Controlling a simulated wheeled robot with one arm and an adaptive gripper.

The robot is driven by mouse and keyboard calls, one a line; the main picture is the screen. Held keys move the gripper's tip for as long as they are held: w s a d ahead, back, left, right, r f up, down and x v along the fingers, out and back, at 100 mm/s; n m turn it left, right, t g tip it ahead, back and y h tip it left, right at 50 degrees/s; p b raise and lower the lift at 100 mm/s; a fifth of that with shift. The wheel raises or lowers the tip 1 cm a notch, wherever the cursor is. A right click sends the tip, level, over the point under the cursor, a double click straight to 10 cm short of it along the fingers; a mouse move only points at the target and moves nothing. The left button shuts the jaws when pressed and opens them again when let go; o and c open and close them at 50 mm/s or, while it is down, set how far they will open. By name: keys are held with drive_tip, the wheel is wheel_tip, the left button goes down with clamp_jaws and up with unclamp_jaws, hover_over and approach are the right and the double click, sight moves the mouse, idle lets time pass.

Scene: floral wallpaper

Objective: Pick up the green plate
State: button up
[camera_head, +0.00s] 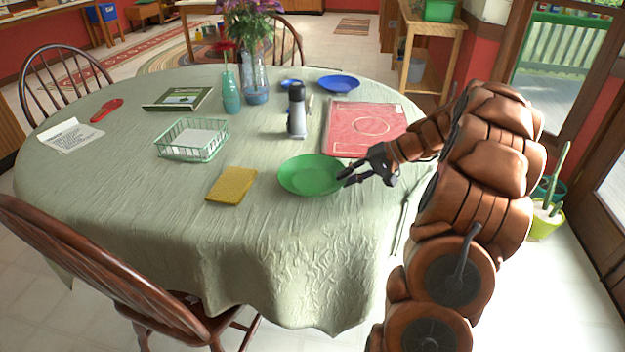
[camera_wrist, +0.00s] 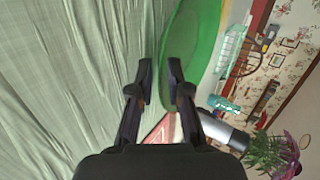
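The green plate (camera_head: 308,174) lies on the cloth-covered table (camera_head: 215,262) near its front edge. My gripper (camera_head: 348,178) is at the plate's right rim, low over the cloth. In the wrist view my gripper (camera_wrist: 160,74) is open, with a gap between its two fingers and nothing held. There the green plate (camera_wrist: 204,35) shows beyond the fingertips, its near rim edge in line with the gap. One finger overlaps the plate and the other is against the cloth. I cannot tell whether a finger touches the plate.
A yellow sponge-like block (camera_head: 231,184) lies left of the plate. Behind it are a grey bottle (camera_head: 296,118), a red board (camera_head: 365,128) and a green wire basket (camera_head: 192,140). A blue plate (camera_head: 338,83) and vases (camera_head: 231,95) stand farther back. The cloth in front is clear.

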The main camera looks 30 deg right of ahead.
clamp_jaws()
idle(0.6)
